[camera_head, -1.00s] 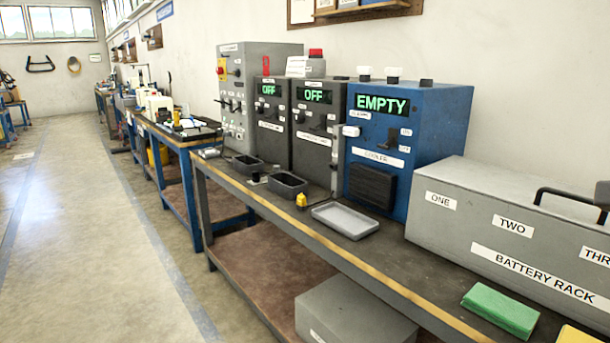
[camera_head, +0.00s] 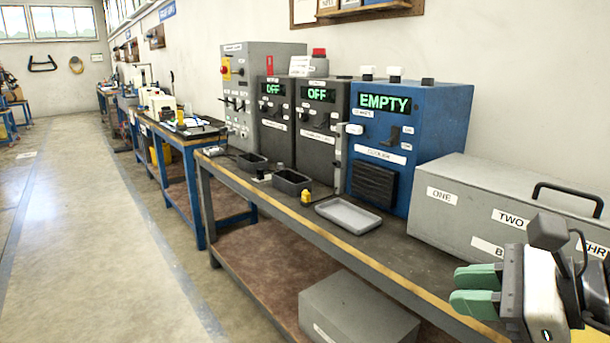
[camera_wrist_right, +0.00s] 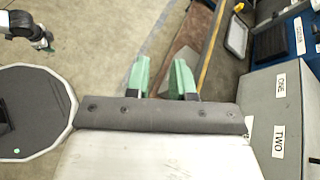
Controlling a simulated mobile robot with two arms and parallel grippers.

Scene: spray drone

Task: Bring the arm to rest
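My right gripper (camera_head: 457,289) is at the lower right of the head view, in front of the grey battery rack (camera_head: 455,205) and the bench's front edge. Its two green fingers are apart. The right wrist view shows the same gripper (camera_wrist_right: 160,62) with a clear gap between the fingers, nothing held, and floor and bench shelf beyond. My left gripper is outside the head view. A dark jointed part at the upper left of the right wrist view looks like my left arm's end; its finger state is too small to tell.
The grey bench (camera_head: 420,262) runs along the right with a grey tray (camera_head: 348,216), a yellow item (camera_head: 306,198), dark bins (camera_head: 291,181) and a blue cooler (camera_head: 410,140) reading EMPTY. A grey box (camera_head: 358,310) sits below. The floor (camera_head: 90,240) at left is clear.

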